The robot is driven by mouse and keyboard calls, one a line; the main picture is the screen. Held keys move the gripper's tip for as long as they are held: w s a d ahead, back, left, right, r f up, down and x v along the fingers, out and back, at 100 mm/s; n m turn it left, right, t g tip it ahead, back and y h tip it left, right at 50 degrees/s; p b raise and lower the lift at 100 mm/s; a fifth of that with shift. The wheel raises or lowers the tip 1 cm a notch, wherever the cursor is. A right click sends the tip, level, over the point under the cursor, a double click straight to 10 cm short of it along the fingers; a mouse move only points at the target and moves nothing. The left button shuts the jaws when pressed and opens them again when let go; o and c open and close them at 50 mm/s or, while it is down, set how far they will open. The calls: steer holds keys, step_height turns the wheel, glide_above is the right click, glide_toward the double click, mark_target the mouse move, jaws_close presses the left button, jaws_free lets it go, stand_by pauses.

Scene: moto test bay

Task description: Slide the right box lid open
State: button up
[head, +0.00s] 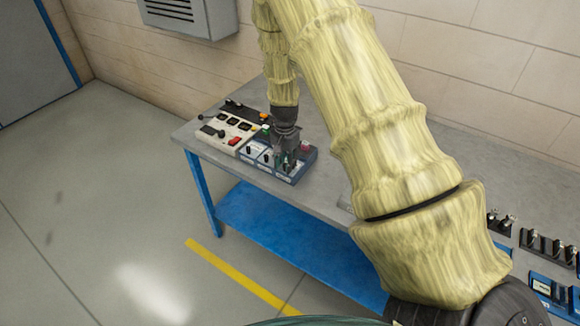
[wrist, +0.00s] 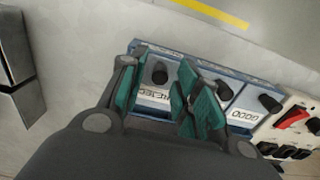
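A row of blue boxes (head: 303,166) with pale lids and black knobs stands on the bench. In the wrist view, the lid labelled REJECT (wrist: 153,95), the box nearest the left there, is the right box in the head view. It looks closed. Its black knob (wrist: 160,73) lies between the green-padded fingers of my gripper (head: 286,158), with a gap showing on both sides. My gripper is open and points down over this box. The middle box's label is hidden by a finger. The GOOD lid (wrist: 241,117) is at the other end.
A pale control panel (head: 222,130) with a red switch and black switches stands beside the boxes, left in the head view. The wall is close behind.

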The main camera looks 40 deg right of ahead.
jaws_close()
steer(key=shift+w+d, duration=0.4)
steer(key=shift+d, duration=0.65)
steer(key=shift+w+d, duration=0.45)
steer(key=shift+d, duration=0.55)
steer(key=shift+w+d, duration=0.4)
steer(key=shift+d, duration=0.65)
steer(key=shift+r, duration=0.1)
jaws_free()
steer(key=shift+d, duration=0.1)
